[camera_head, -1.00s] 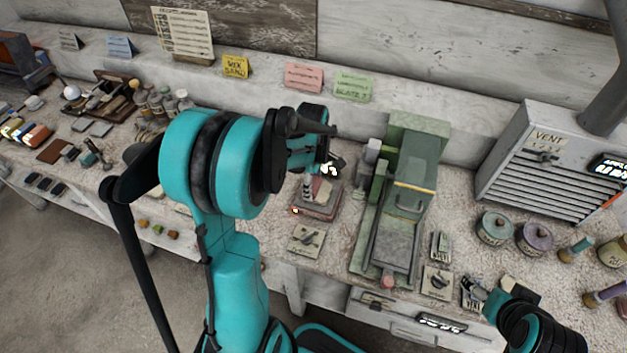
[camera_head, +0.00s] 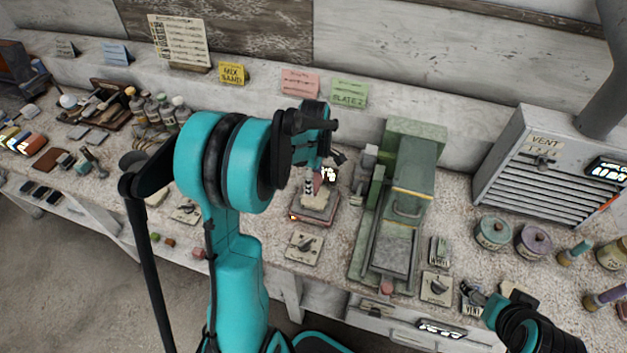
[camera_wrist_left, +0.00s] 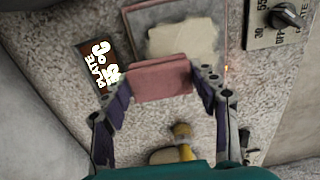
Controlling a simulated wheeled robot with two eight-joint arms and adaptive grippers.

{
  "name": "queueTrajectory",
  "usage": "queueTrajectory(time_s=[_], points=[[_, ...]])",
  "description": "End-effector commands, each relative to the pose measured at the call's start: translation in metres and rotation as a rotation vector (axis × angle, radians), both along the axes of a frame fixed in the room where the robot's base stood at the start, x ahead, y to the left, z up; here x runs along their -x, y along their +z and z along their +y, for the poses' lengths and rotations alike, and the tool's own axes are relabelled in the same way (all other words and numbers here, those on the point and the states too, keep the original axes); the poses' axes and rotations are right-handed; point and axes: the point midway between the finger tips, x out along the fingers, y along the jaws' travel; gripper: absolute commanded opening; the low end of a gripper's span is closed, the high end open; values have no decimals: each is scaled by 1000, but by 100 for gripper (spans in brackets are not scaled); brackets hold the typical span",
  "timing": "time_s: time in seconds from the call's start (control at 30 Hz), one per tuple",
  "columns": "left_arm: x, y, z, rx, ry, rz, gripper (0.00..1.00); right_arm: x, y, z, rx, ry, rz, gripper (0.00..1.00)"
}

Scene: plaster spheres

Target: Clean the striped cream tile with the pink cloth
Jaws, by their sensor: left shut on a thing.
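My left gripper (camera_head: 322,178) is shut on the pink cloth (camera_wrist_left: 160,80), a folded pad held between both fingers. The cloth also shows in the head view (camera_head: 318,184), small and partly covered by the gripper. A cream, irregular slab (camera_wrist_left: 182,48), apparently the tile, lies on a grey plate just beyond the cloth in the wrist view. I cannot make out stripes on it, and the cloth hides its near edge. I cannot tell whether cloth and slab touch. My right gripper (camera_head: 477,292) is low at the right, over the bench front; its fingers are too small to read.
The plate unit (camera_head: 313,216) has a dial panel (camera_head: 304,243) in front and a lit display (camera_wrist_left: 98,66) beside it. A green press (camera_head: 397,215) stands close on the right. Bottles (camera_head: 160,108) and tools are at the left, jars (camera_head: 493,232) at the right.

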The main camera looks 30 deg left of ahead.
Motion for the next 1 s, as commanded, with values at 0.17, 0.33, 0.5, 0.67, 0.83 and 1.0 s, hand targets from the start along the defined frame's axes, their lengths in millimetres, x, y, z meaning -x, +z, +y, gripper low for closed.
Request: queueTrajectory(time_s=[0.17,0.33,0.5,0.67,0.83,1.0], points=[[14,0,-3,1,0,3,36,0,0,0,0,0,0,84],[18,0,-4,0,0,2,36,0,0,0,0,0,0,84],[29,-1,-7,1,0,3,36,0,0,0,0,0,0,84],[36,-2,-9,1,0,3,36,0,-1,0,0,0,0,84],[31,-2,-7,1,0,3,36,0,-1,0,0,0,0,84],[19,-1,-4,0,0,2,36,0,-1,0,0,0,0,84]])
